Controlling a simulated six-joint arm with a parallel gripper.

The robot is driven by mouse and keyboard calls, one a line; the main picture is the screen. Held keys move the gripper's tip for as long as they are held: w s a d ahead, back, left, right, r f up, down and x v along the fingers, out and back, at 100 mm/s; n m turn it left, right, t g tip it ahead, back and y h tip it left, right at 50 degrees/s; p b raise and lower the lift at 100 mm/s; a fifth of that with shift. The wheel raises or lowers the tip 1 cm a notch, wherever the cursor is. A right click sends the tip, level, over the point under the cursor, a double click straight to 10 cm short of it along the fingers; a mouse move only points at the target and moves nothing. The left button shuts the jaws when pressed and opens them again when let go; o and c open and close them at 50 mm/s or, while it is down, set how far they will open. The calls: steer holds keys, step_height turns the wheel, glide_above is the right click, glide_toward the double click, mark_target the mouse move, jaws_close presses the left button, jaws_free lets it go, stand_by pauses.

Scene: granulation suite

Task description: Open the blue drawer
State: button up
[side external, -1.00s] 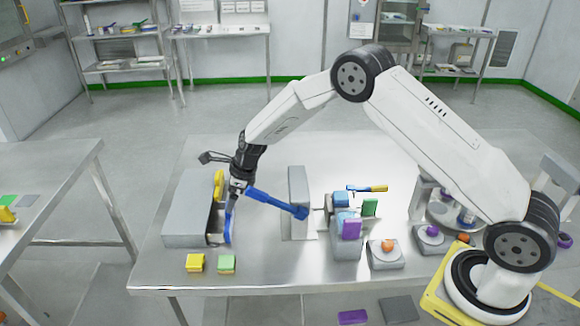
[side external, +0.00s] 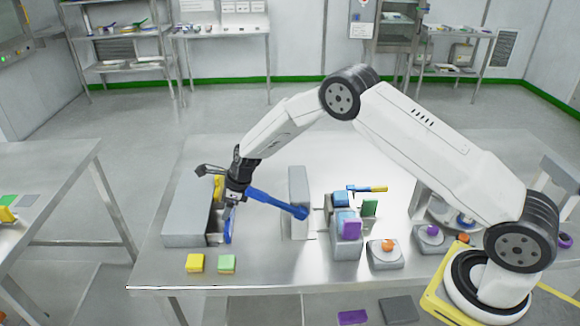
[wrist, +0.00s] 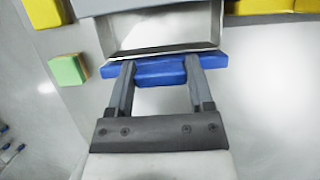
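The blue drawer (side external: 228,227) sits in the grey cabinet (side external: 186,215) at the left of the table. It stands partly open, with a gap showing behind its blue front. In the wrist view the blue front (wrist: 215,60) crosses the top, with the drawer's bare pale inside beyond it. My gripper (wrist: 160,68) points at this front, its two fingers on either side of the protruding blue handle (wrist: 160,78). No clear gap shows between fingers and handle, but I cannot tell whether they clamp it. In the side view my gripper (side external: 232,203) is right at the drawer front.
A yellow block (side external: 195,263) and a green block (side external: 227,264) lie in front of the cabinet. A blue bar (side external: 275,203) reaches from a grey upright panel (side external: 298,190) toward my gripper. Several coloured blocks stand farther right.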

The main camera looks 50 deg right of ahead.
jaws_close()
steer(key=shift+s+d, duration=1.7)
steer(key=shift+d, duration=0.05)
steer(key=o, duration=0.9)
jaws_free()
steer(key=shift+r, duration=0.1)
steer(key=shift+v, duration=3.85)
